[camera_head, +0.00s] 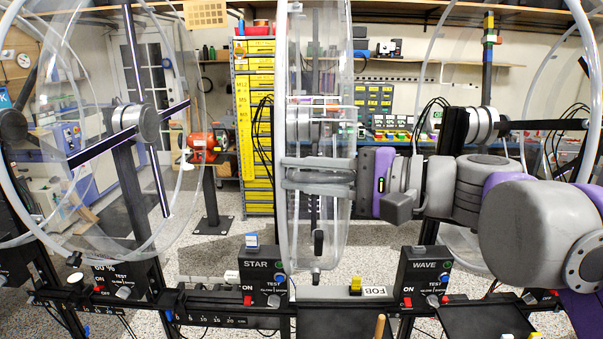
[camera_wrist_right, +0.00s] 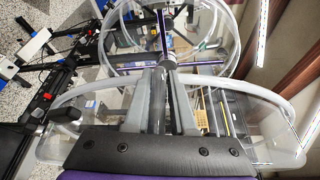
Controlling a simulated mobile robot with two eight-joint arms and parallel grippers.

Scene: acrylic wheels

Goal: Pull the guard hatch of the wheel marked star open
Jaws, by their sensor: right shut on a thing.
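The box marked STAR (camera_head: 263,272) stands below the middle clear wheel (camera_head: 318,70), which I see nearly edge-on in the head view. My right gripper (camera_head: 290,173) reaches in from the right at mid-height, with its two grey fingers level across the wheel's clear side. It is shut on a part of the clear guard, which I take to be the hatch. In the right wrist view the fingers (camera_wrist_right: 160,85) lie close together against the clear guard (camera_wrist_right: 268,97). The hatch's outline and how far it stands open cannot be made out. My left gripper is not in view.
Another clear wheel (camera_head: 150,243) stands at the left. A box marked WAVE (camera_head: 426,277) stands at the right, with a further clear wheel behind my right arm. A black rail (camera_head: 210,307) with switches runs along the front. Yellow drawers (camera_head: 254,90) are at the back.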

